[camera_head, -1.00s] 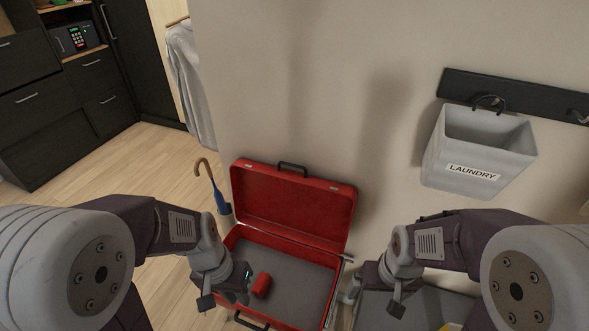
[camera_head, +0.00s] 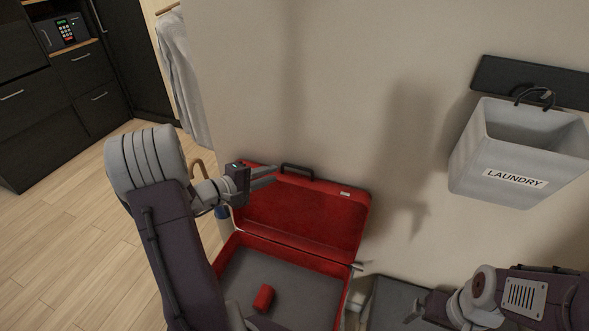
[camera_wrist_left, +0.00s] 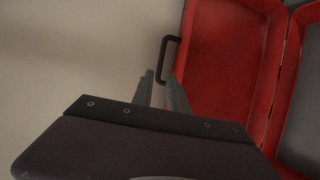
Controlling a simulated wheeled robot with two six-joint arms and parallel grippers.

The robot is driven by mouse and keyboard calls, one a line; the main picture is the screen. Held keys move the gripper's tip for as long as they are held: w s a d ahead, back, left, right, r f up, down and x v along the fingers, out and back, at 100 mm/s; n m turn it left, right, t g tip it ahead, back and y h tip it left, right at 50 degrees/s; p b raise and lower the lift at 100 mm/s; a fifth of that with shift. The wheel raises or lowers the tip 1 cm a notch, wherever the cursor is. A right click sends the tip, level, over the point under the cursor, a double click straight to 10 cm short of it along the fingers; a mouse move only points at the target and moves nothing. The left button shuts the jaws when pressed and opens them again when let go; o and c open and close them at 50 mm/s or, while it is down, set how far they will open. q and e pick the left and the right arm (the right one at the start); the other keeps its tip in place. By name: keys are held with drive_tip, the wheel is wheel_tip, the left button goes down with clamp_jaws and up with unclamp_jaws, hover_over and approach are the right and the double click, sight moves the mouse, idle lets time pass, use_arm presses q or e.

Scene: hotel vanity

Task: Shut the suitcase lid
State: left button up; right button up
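The red suitcase stands open against the wall, its lid (camera_head: 310,215) raised upright and its grey-lined base (camera_head: 300,285) flat below. The lid's dark handle (camera_head: 297,170) is on its top edge; it also shows in the left wrist view (camera_wrist_left: 168,52). My left gripper (camera_head: 273,177) is at the lid's upper left, close to the handle. In the left wrist view its two fingers (camera_wrist_left: 162,92) are apart with nothing between them. I cannot tell whether they touch the lid. My right gripper (camera_head: 418,308) is low at the right, clear of the suitcase; its opening is unclear.
A small red roll (camera_head: 263,298) lies inside the base. A grey bin (camera_head: 388,305) stands right of the suitcase. A laundry basket (camera_head: 515,165) hangs on the wall. An umbrella (camera_head: 222,212) is at the left, partly hidden. Floor is free at the left.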

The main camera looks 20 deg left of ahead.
sight(292, 167)
use_arm(q)
drive_tip(key=p+x, duration=0.1)
drive_tip(key=x, duration=0.8)
drive_tip(key=shift+f, duration=0.15)
clamp_jaws()
idle(1.0)
